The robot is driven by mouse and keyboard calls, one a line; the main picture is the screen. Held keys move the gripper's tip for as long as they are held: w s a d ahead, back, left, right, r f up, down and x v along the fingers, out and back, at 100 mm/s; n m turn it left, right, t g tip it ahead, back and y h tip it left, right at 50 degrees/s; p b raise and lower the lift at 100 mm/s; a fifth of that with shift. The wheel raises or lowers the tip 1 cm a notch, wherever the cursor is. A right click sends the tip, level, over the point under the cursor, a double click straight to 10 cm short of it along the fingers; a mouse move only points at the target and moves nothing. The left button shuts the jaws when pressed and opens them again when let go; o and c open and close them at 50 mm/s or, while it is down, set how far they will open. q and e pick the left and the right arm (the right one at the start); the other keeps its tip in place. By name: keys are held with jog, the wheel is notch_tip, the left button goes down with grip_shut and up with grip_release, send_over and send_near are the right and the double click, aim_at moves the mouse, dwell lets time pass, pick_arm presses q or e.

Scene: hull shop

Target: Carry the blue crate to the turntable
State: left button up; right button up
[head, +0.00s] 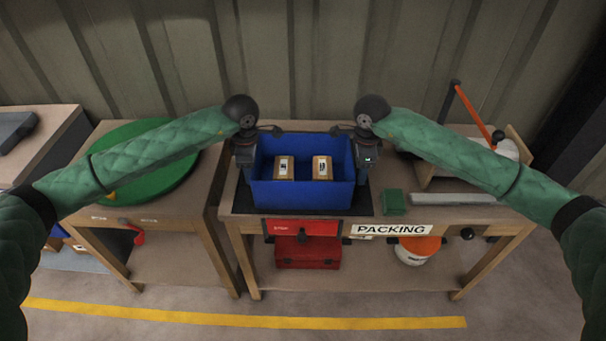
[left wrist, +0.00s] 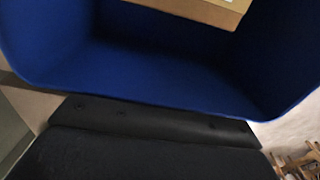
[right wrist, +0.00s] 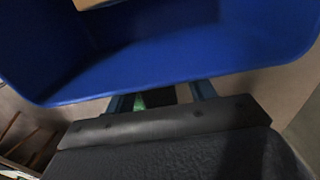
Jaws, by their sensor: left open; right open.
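The blue crate (head: 302,194) stands on a dark mat on the packing bench, with two cardboard boxes (head: 284,168) inside. The green round turntable (head: 142,165) is on the bench to the left, partly hidden by my left arm. My left gripper (head: 245,172) is open at the crate's left side, and my right gripper (head: 363,172) is open at its right side. The crate's wall fills much of the left wrist view (left wrist: 165,80) and the right wrist view (right wrist: 180,50). The fingertips are mostly hidden, so I cannot tell whether they touch the crate.
The packing bench (head: 455,212) holds a small green box (head: 393,202) and a grey bar (head: 458,199) right of the crate. A gap separates it from the turntable's bench. A red toolbox (head: 308,251) and a white bucket (head: 414,255) are below.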

pick_arm(q)
jog(key=shift+c, duration=0.2)
pick_arm(e)
jog(key=shift+c, duration=0.2)
pick_arm(q)
grip_shut()
pick_arm(e)
grip_shut()
pick_arm(q)
jog(key=shift+w+r, duration=0.1)
jog(key=shift+r, duration=0.15)
pick_arm(e)
jog(key=shift+w+r, duration=0.1)
jog(key=shift+r, duration=0.1)
